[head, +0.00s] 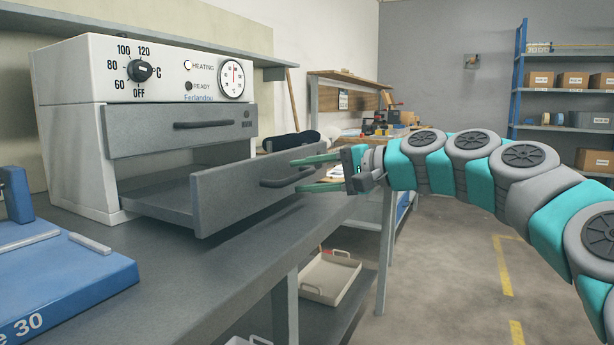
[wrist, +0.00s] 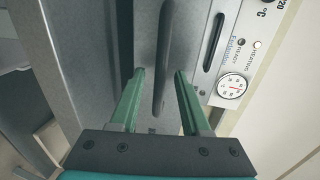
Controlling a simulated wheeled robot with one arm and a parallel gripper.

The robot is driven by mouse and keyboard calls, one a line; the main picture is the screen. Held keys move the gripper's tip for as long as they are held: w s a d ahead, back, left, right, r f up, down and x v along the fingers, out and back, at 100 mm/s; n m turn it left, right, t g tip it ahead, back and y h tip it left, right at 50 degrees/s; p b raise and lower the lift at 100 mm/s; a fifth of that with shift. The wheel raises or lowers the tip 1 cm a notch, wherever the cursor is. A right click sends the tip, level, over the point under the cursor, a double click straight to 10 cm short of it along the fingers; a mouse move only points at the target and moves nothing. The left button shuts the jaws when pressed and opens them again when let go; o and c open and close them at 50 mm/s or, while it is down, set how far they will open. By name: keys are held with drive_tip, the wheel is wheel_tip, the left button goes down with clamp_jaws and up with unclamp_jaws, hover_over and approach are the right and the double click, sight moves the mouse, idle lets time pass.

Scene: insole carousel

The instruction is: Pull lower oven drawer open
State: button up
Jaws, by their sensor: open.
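The white oven (head: 75,75) stands on a grey bench at the left of the head view. Its lower drawer (head: 225,200) is pulled well out, with its inside visible. The upper drawer (head: 135,135) is shut. The lower drawer has a dark bar handle (head: 275,182). My gripper (head: 316,174) is at the right end of that drawer's front, its green fingers pointing towards it. In the wrist view, my gripper (wrist: 159,75) is open, with one finger on each side of the lower drawer handle (wrist: 162,60). I cannot tell whether the fingers touch it.
A blue fixture (head: 70,280) lies on the bench (head: 215,270) at the front left. A beige tray (head: 330,278) sits on a shelf below. A blue rack with boxes (head: 570,80) stands at the back right. The floor (head: 450,270) on the right is clear.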

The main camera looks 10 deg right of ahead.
drive_tip(key=shift+d, duration=0.1)
drive_tip(key=v, duration=0.7)
drive_tip(key=shift+s+d, duration=0.25)
